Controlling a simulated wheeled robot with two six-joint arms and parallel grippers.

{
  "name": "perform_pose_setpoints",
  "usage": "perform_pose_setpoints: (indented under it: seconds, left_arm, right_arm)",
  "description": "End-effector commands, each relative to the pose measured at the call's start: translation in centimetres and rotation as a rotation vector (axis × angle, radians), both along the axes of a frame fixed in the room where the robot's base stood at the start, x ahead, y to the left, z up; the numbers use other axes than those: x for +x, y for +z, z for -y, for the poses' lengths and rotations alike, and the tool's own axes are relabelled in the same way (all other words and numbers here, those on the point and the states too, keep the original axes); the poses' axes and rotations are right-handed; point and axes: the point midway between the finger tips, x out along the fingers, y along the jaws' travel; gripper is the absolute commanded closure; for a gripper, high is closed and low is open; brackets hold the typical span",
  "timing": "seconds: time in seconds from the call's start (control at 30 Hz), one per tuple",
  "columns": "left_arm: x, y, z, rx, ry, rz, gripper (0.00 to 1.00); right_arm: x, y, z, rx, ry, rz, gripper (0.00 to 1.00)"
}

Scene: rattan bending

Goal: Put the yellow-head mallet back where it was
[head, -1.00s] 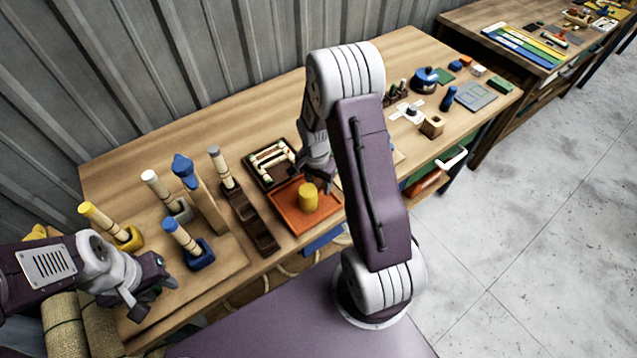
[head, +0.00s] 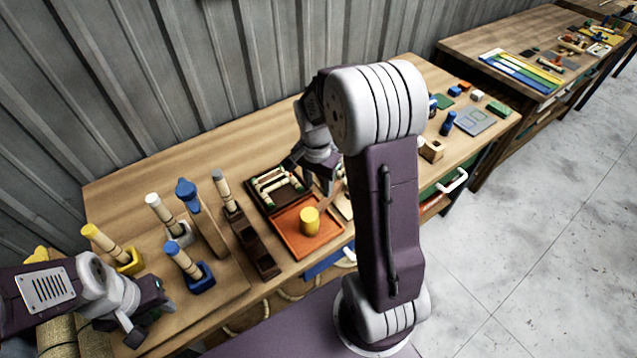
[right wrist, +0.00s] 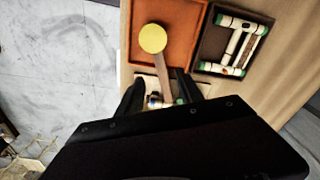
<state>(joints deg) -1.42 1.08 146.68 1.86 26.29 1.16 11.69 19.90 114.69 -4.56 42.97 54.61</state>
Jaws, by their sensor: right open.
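The yellow-head mallet lies in the orange tray; its yellow head (head: 310,221) shows in the head view and also in the right wrist view (right wrist: 152,38). In the right wrist view its wooden handle (right wrist: 162,72) runs from the head toward the gap between my fingers. My right gripper (right wrist: 160,90) is open, with its fingers on either side of the handle's line; I cannot tell its height above the handle. In the head view the right gripper (head: 312,172) is just behind the tray, partly hidden by my arm. My left gripper (head: 150,315) is open and empty at the front left.
The orange tray (head: 291,238) sits beside a dark tray of wooden pieces (head: 262,203). A dark brown rack (head: 258,252) stands left of it. Blue (head: 196,277), yellow (head: 131,262) and white-topped (head: 152,200) tools stand on the left. The table's back left is clear.

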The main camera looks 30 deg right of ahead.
Motion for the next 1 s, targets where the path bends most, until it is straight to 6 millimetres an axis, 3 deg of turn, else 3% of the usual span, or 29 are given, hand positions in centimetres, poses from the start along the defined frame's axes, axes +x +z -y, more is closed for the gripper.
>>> perform_pose_setpoints:
  seconds: [0.13, 0.3, 0.4, 0.5, 1.0]
  left_arm:
    - [0.0, 0.0, 0.0, 0.0, 0.0, 0.0, 0.64]
    - [0.0, 0.0, 0.0, 0.0, 0.0, 0.0, 0.64]
    - [0.0, 0.0, 0.0, 0.0, 0.0, 0.0, 0.64]
    - [0.0, 0.0, 0.0, 0.0, 0.0, 0.0, 0.64]
    - [0.0, 0.0, 0.0, 0.0, 0.0, 0.0, 0.64]
  right_arm:
    - [-0.6, 0.1, -0.9, 0.004, 0.073, 0.001, 0.57]
    - [-6.0, -0.5, -6.4, 0.013, 0.636, 0.021, 0.57]
    - [-8.9, -1.0, -8.3, 0.005, 0.916, 0.034, 0.57]
    - [-10.4, -1.3, -9.1, -0.002, 1.057, 0.042, 0.57]
    - [-10.6, -1.4, -9.1, -0.003, 1.078, 0.04, 0.57]
